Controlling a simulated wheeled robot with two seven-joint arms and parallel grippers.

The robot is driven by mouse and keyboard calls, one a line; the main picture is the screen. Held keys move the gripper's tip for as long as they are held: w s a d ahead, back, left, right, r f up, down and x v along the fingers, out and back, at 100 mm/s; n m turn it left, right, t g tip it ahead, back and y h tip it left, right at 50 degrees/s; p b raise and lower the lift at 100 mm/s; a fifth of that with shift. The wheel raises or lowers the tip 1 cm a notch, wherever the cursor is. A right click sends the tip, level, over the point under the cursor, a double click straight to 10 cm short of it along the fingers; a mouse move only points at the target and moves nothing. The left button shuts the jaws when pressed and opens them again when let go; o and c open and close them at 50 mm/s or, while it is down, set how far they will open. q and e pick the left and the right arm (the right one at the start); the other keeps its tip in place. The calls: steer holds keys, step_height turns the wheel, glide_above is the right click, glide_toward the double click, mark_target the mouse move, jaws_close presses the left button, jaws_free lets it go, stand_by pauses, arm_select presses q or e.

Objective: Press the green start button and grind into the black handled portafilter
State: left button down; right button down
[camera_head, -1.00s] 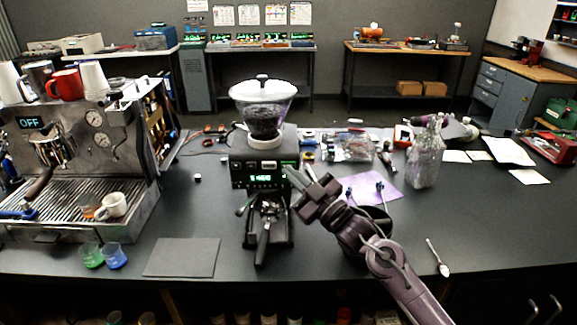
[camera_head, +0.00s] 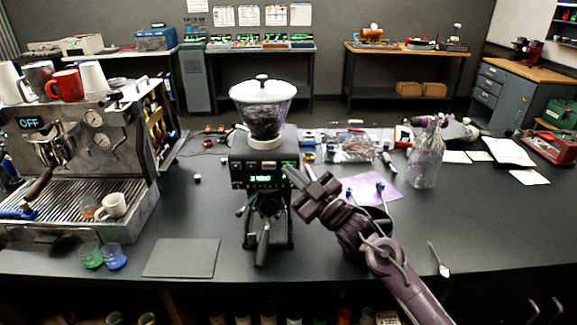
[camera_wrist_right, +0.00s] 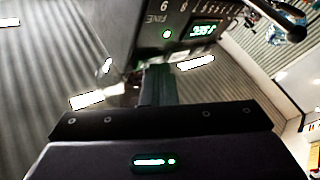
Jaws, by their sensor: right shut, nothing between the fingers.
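The black grinder (camera_head: 240,166) stands mid-table with a clear bean hopper (camera_head: 263,97) on top and a lit green display (camera_head: 262,179). The black handled portafilter (camera_head: 263,243) sits under its spout, handle toward me. My right gripper (camera_head: 288,170) is shut and empty, its tips at the right side of the grinder's front panel. In the right wrist view its fingers (camera_wrist_right: 158,85) point at the panel, below a round green-lit button (camera_wrist_right: 167,34). I cannot tell whether the tips touch the panel. My left gripper is not in view.
An espresso machine (camera_head: 90,150) reading OFF stands at the left, with cups on it. A grey mat (camera_head: 181,258) and small green and blue glasses lie in front. A glass bottle (camera_head: 425,155), a purple cloth (camera_head: 368,188) and a spoon (camera_head: 440,260) are at the right.

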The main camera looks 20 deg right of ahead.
steer(key=shift+s+a, duration=0.15)
steer(key=shift+s, duration=0.55)
steer(key=s+p, duration=0.1)
steer(key=s, duration=0.1)
steer(key=s+a+p, duration=0.1)
steer(key=s, duration=0.1)
steer(key=shift+s+a, duration=0.2)
steer(key=shift+s, duration=0.2)
